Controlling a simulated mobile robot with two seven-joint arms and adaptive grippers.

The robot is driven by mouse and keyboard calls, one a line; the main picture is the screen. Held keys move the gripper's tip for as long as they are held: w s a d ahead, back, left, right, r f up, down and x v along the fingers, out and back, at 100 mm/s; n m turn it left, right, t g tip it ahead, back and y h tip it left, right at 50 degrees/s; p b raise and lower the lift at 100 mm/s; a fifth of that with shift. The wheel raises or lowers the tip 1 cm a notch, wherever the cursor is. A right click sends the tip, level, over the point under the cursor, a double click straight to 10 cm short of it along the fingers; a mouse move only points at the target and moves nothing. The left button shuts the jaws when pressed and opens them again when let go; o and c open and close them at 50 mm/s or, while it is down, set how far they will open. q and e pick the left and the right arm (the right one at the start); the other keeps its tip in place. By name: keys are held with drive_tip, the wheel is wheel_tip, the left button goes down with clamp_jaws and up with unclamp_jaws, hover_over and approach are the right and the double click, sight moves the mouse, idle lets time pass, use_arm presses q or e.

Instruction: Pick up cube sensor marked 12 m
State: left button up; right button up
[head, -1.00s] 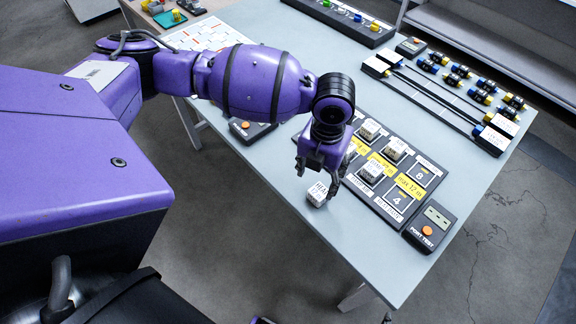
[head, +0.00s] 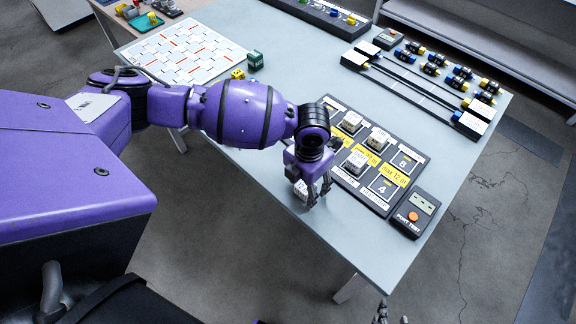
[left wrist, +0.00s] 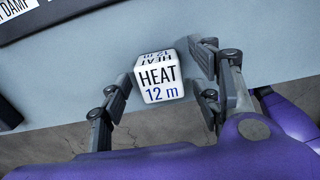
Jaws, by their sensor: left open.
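The fingers are spread, with a gap showing at the left finger. In the head view the cube (head: 301,190) is partly hidden behind my left gripper (head: 308,190), near the table's front edge. Two finger parts of my right gripper (head: 392,315) show at the bottom of the head view, apart and empty, below the table edge.
The table front (head: 350,235) is clear.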

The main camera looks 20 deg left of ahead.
use_arm(q)
drive_tip(key=shift+w+r, duration=0.15)
drive_tip(key=shift+r, duration=0.05)
drive_tip(key=c, duration=1.2)
